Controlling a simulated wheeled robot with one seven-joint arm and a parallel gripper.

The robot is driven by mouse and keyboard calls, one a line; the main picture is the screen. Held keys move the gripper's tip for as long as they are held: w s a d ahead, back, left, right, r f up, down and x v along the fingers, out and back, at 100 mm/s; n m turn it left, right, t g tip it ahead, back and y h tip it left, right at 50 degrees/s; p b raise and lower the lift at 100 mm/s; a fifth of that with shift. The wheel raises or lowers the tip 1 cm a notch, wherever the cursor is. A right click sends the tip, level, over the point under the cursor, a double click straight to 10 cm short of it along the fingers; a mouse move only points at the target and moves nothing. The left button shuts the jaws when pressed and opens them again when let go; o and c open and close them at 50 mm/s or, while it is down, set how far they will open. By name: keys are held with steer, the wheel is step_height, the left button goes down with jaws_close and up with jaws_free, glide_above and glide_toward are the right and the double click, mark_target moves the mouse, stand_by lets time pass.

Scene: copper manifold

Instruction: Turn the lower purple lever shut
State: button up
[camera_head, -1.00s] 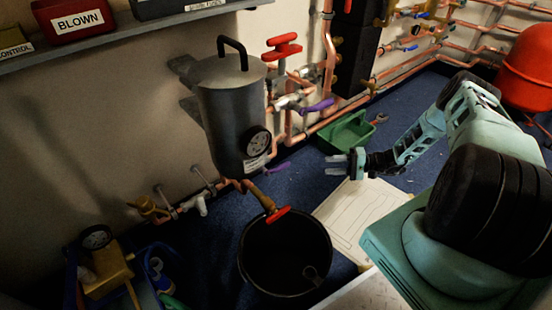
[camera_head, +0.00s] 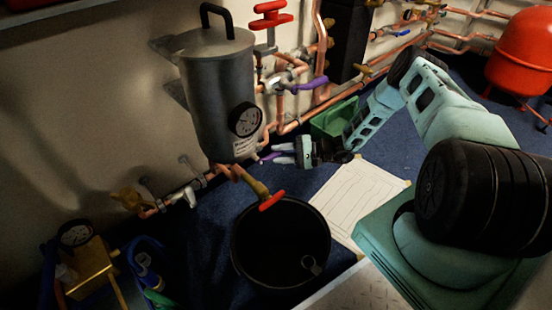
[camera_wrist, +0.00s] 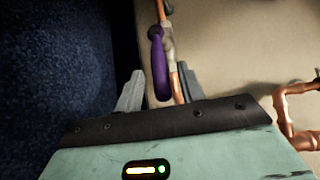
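The lower purple lever (camera_head: 272,156) is low on the pipework, right of the grey cylinder's base. My gripper (camera_head: 280,153) is right at it and covers part of it. In the wrist view the lever (camera_wrist: 159,65) hangs along a copper pipe, and its rounded end reaches between the fingers of my gripper (camera_wrist: 159,78). The fingers are open, one on each side, with gaps visible. I cannot tell how deep the lever sits between them. The upper purple lever (camera_head: 307,86) is higher on the pipes, clear of my gripper.
The grey cylinder (camera_head: 215,95) with its gauge stands left of my gripper. A black bucket (camera_head: 240,262) is below, under a red-handled tap (camera_head: 271,201). A green tray (camera_head: 330,119) is behind my arm. A white sheet (camera_head: 365,195) lies on the blue floor.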

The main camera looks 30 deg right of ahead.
steer(key=shift+x, duration=0.85)
steer(key=shift+c, duration=0.3)
jaws_close()
steer(key=shift+f, duration=0.1)
